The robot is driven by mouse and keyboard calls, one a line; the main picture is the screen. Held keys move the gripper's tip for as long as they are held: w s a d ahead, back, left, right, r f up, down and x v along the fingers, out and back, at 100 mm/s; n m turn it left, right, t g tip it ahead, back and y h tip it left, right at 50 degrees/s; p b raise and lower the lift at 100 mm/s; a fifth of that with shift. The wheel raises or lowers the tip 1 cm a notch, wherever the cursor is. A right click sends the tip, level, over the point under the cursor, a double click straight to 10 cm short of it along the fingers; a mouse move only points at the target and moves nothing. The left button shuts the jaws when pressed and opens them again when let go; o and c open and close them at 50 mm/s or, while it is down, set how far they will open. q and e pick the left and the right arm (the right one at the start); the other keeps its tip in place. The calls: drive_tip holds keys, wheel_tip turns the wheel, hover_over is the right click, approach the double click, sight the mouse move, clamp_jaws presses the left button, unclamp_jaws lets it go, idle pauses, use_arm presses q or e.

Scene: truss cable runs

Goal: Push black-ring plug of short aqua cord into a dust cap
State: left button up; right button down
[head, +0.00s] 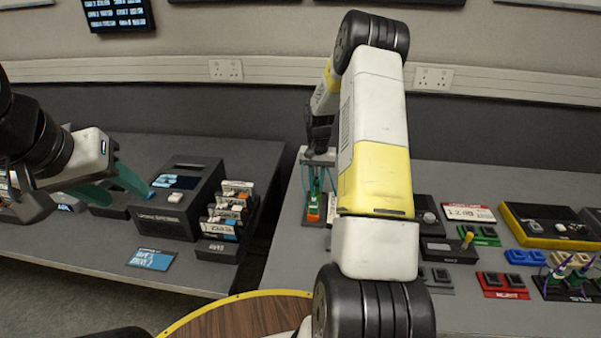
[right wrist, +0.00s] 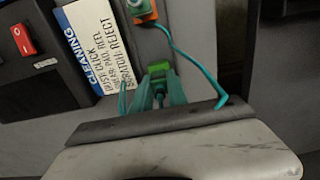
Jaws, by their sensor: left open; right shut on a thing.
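In the right wrist view my right gripper (right wrist: 160,96) has its teal fingers shut on a small green piece (right wrist: 158,68) at their tips. It looks like the plug end of the aqua cord, but no black ring can be made out. The aqua cord (right wrist: 190,58) runs from an orange block (right wrist: 142,12) down past the right side of the fingers. In the head view the right gripper (head: 315,178) is partly behind my arm, above an orange and green piece (head: 313,208). My left gripper (head: 133,196) is open and empty at the left. I cannot pick out a dust cap for certain.
A black box (head: 175,210) and a rack of labelled cartridges (head: 228,212) stand on the left table. A cleaning card (right wrist: 97,42) lies beside the fingers. Coloured modules, including a red one (head: 502,286), fill the right table. A gap separates the tables.

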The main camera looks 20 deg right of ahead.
drive_tip(key=shift+f, duration=0.4)
idle(0.8)
drive_tip(key=c, duration=1.2)
unclamp_jaws()
drive_tip(key=shift+r, duration=0.15)
drive_tip(key=shift+r, duration=2.35)
drive_tip(key=shift+r, duration=2.05)
